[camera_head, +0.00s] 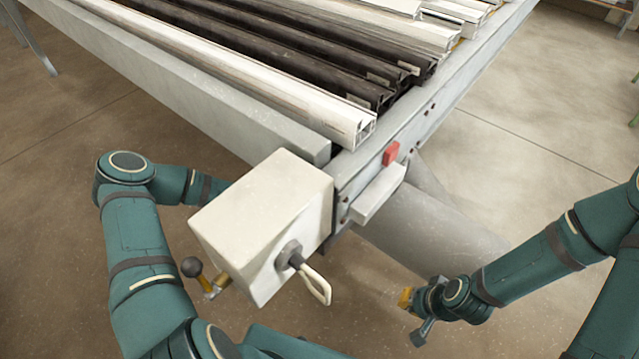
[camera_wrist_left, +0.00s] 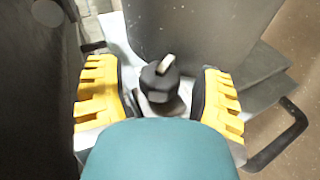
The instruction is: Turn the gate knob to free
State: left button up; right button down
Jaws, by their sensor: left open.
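In the left wrist view a dark knob (camera_wrist_left: 158,82) with a pale pointer bar stands on a grey mount. The bar points up and slightly right in that picture. My left gripper (camera_wrist_left: 160,72) is open, with one yellow-padded finger on each side of the knob. I see gaps between the pads and the knob. In the head view the left arm passes behind a pale box (camera_head: 262,215), which hides the left gripper and the knob. My right gripper (camera_head: 407,298) hangs low at the right, away from the bench; its finger opening is too small to read.
The box has a loop handle (camera_head: 316,282) and a dark ball lever (camera_head: 192,267) on its near side. White and black profiles (camera_head: 300,95) lie on the bench above. A red block (camera_head: 391,153) sits on the bench's end rail.

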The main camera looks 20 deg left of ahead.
pick_arm(q)
grip_shut()
jog(key=shift+f+t, duration=0.1)
jog(key=shift+t, duration=0.2)
jog(key=t+h, duration=0.1)
jog(key=t, duration=0.3)
jog(key=shift+s+d+f+n, duration=0.1)
jog(key=shift+f+n, duration=0.05)
jog(key=shift+n, duration=0.25)
jog(key=n+t, duration=0.1)
jog(key=t, duration=0.5)
dwell(0.5)
jog(key=shift+c, duration=0.2)
grip_release()
jog(key=shift+d, duration=0.1)
jog(key=shift+o, duration=0.2)
jog(key=shift+a, duration=0.2)
